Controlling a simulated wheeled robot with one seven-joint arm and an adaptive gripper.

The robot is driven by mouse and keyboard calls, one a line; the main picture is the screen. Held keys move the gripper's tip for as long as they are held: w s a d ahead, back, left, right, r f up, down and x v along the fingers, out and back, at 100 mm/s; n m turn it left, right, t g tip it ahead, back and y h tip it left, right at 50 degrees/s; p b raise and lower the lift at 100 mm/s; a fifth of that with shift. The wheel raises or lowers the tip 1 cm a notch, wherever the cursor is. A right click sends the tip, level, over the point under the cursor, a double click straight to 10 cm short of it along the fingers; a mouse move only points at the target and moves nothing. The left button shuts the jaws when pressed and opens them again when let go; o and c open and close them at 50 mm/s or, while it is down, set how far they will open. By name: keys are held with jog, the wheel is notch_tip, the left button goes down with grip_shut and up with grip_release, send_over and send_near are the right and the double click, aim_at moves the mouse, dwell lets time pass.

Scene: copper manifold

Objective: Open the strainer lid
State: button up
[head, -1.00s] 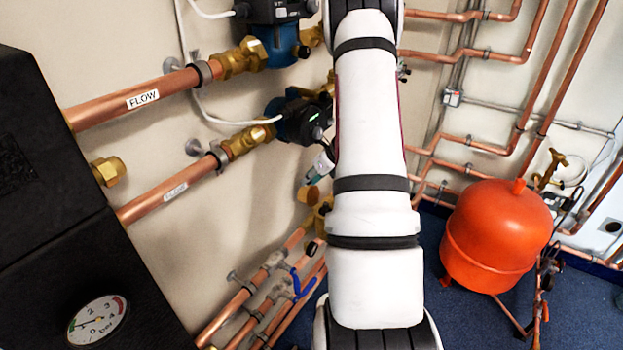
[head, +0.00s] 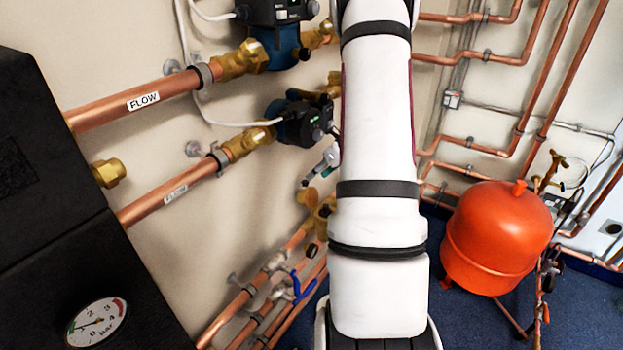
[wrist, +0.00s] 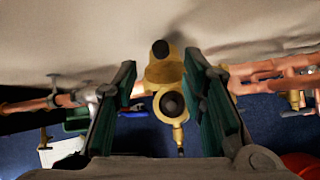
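The brass strainer (head: 322,215) sits on the copper pipework low on the wall, partly hidden behind my arm in the head view. A round brass part (head: 307,197) shows at its upper left; I cannot tell whether it is the lid. In the wrist view the brass body (wrist: 165,72) lies in the gap between my fingers, with two dark round faces, one above the other. My gripper (wrist: 160,105) is open with its green-padded fingers to either side of the brass, and nothing is seen gripped. In the head view my gripper (head: 308,180) is just above the strainer.
Copper pipes (head: 165,98) marked FLOW and pumps (head: 300,122) are above and left. A blue-handled valve (head: 303,283) is below the strainer. A black cabinet (head: 60,230) with a gauge stands left. A red tank (head: 497,235) stands right on blue floor.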

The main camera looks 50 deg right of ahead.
jog(key=v, duration=0.6)
jog(key=shift+r, duration=0.15)
jog(key=n+t+y+b, duration=0.3)
jog(key=n+t, duration=0.1)
jog(key=t, duration=0.2)
send_near(305, 180)
jog(key=b+x, duration=0.1)
jog(key=x, duration=0.4)
jog(key=b+x, duration=0.1)
jog(key=x, duration=0.4)
jog(key=shift+s+a+f, duration=0.1)
jog(key=shift+f, duration=0.15)
grip_shut()
